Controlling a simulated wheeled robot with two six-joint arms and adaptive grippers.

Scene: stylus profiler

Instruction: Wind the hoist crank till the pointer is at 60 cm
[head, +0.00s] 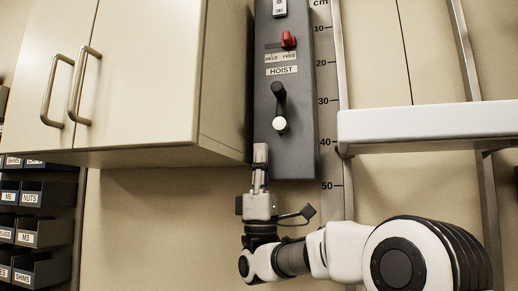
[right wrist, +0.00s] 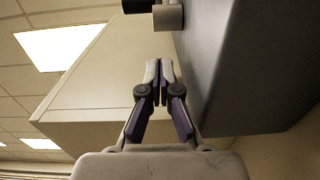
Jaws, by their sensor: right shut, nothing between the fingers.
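The dark grey hoist panel (head: 298,150) hangs beside the cabinet. Its black crank arm (head: 279,97) points down and ends in a pale knob (head: 280,125). In the right wrist view the knob (right wrist: 168,17) shows ahead of the fingers. My right gripper (head: 260,150) is shut and empty, below and left of the knob, apart from it. It also shows in the right wrist view (right wrist: 159,65). The cm scale (head: 331,120) runs down beside the panel. A small dark reddish tip, perhaps the pointer, sits at the white beam's (head: 430,124) left end, a little below 40. My left gripper is not in view.
A red lever (head: 288,40) sits at the FREE side of its slot above the HOIST label. A cream cabinet (head: 150,80) with two handles stands close left of the panel. Labelled bins (head: 40,232) are at lower left. Wall below the cabinet is clear.

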